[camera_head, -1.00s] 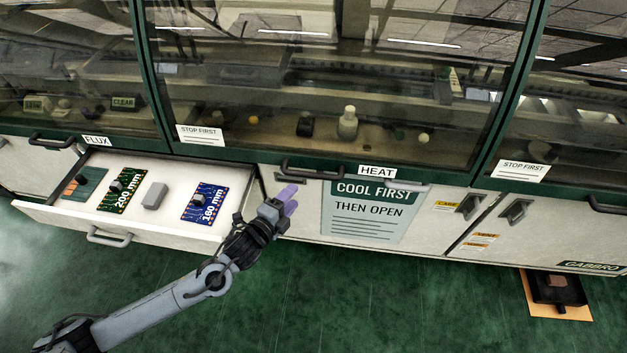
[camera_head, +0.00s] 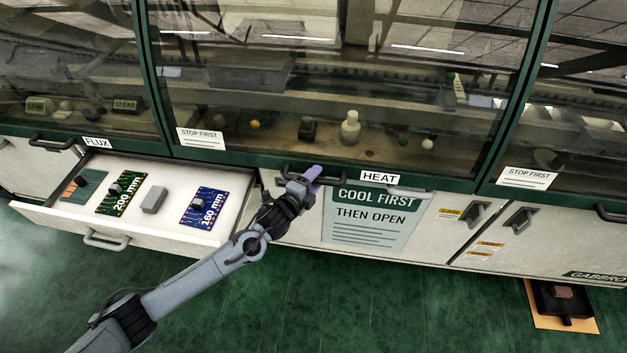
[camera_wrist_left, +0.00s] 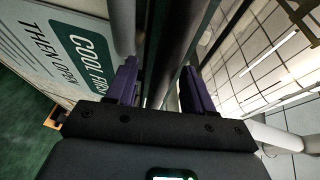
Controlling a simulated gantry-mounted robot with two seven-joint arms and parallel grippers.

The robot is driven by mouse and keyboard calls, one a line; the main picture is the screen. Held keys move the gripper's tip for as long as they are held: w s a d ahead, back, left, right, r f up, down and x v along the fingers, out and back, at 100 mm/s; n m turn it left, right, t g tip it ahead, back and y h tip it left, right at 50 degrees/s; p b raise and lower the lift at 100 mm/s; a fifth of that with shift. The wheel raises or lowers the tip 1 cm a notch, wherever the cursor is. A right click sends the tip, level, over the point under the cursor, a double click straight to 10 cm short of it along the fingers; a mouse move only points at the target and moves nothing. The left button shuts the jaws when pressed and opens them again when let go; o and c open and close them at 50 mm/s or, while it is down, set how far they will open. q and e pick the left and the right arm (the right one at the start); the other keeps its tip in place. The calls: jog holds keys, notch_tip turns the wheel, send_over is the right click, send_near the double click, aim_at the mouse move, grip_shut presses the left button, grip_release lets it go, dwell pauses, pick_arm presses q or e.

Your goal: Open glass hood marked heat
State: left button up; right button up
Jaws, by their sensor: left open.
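The glass hood marked HEAT (camera_head: 340,80) is the wide middle pane in a green frame and is shut. Its HEAT label (camera_head: 379,177) is on the lower green rail. A dark bar handle (camera_head: 352,181) runs along that rail. My left gripper (camera_head: 311,178), with purple fingers, is at the left part of this handle and hides some of it. My right gripper is not in view.
A "COOL FIRST THEN OPEN" sign (camera_head: 372,217) hangs below the hood. An open drawer (camera_head: 130,222) with circuit boards juts out at the left. Neighbouring hoods carry FLUX (camera_head: 97,142) and STOP FIRST (camera_head: 527,178) labels.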

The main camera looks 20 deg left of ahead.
pick_arm(q)
jog(key=shift+c, duration=0.3)
grip_shut()
jog(key=w+r+p, duration=0.2)
jog(key=r+p, duration=1)
jog(key=r, duration=0.7)
jog(key=w+r+p, duration=0.1)
jog(key=r+p, duration=1.2)
jog(key=r, duration=0.6)
jog(key=shift+w+a+r, duration=0.4)
jog(key=shift+o, duration=0.3)
grip_release()
jog(key=shift+f, duration=0.15)
